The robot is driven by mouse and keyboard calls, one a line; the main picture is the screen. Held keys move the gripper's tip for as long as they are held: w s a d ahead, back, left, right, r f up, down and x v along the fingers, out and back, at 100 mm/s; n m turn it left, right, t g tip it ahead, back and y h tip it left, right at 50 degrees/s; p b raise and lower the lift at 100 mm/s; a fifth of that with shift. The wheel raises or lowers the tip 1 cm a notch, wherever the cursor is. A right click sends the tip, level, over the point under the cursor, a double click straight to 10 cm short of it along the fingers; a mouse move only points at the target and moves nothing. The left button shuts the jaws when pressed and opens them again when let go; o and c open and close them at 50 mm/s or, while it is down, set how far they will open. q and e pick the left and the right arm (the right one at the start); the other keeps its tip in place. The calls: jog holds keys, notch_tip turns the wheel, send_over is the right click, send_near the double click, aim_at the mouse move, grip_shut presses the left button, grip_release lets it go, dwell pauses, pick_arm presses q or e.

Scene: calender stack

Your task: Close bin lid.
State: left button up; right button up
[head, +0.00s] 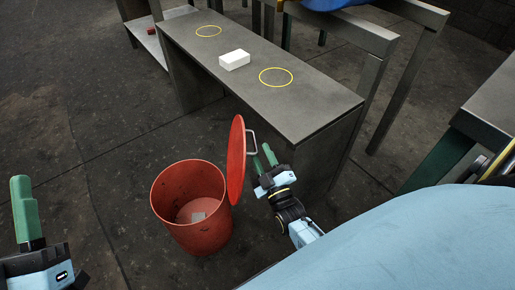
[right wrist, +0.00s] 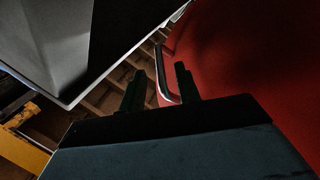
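A red bin (head: 188,222) stands on the floor, open at the top, with a small pale thing lying on its bottom. Its red lid (head: 236,160) stands upright at the bin's right side and carries a metal handle (head: 251,141) on its right face. My right gripper (head: 263,157) is open beside the lid, just below the handle. In the right wrist view, the handle (right wrist: 166,78) reaches down between the two fingers, and the lid (right wrist: 240,60) fills the right side. My left gripper (head: 28,210) is at the lower left, partly cut off, away from the bin; its opening cannot be made out.
A grey table (head: 290,112) stands behind the bin, with a white box (head: 234,60) and two yellow rings on it. Another table (head: 490,100) is at the right. The floor left of the bin is clear.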

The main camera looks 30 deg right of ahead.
jog(key=shift+b+x, duration=0.35)
jog(key=shift+x, duration=1.4)
grip_shut()
